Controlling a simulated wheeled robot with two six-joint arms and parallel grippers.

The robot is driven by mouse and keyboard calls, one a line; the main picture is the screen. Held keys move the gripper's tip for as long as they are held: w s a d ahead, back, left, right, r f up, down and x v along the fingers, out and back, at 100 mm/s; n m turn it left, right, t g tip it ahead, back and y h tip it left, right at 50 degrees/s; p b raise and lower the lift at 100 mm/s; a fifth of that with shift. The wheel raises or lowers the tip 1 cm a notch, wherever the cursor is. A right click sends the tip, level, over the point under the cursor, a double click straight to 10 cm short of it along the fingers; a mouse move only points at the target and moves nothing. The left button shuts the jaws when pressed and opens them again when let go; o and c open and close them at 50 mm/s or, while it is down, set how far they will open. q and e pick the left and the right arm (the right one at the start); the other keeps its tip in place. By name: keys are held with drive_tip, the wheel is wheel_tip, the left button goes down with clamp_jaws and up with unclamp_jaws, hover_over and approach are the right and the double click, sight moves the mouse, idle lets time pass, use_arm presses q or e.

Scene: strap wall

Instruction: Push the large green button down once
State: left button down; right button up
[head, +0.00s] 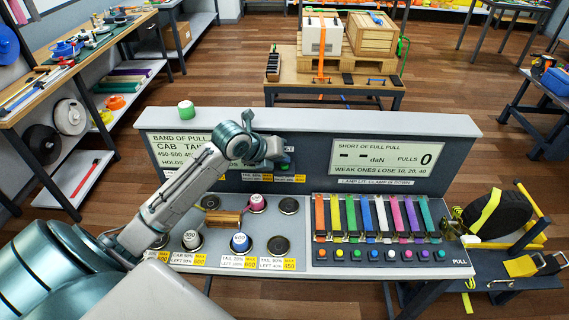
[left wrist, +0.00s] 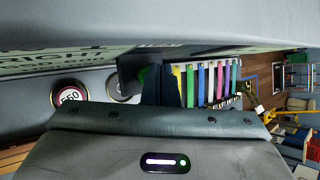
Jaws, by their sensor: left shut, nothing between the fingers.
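A green button (head: 286,167) sits in a dark housing on the upright face of the console, just right of the CAB TAIL sign; my gripper covers much of it. I cannot tell whether the fingertips touch the button. In the left wrist view the dark fingers (left wrist: 161,86) are together. My right gripper is not in view.
A green-topped cylinder (head: 186,110) stands on the console's top ledge (head: 330,121). Coloured straps (head: 365,215) and a row of small buttons (head: 380,255) fill the right deck.

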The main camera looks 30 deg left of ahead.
use_arm(q)
drive_tip(key=shift+r, duration=0.55)
wheel_tip(320, 180, up, 5)
drive_tip(key=p, duration=0.4)
idle(0.7)
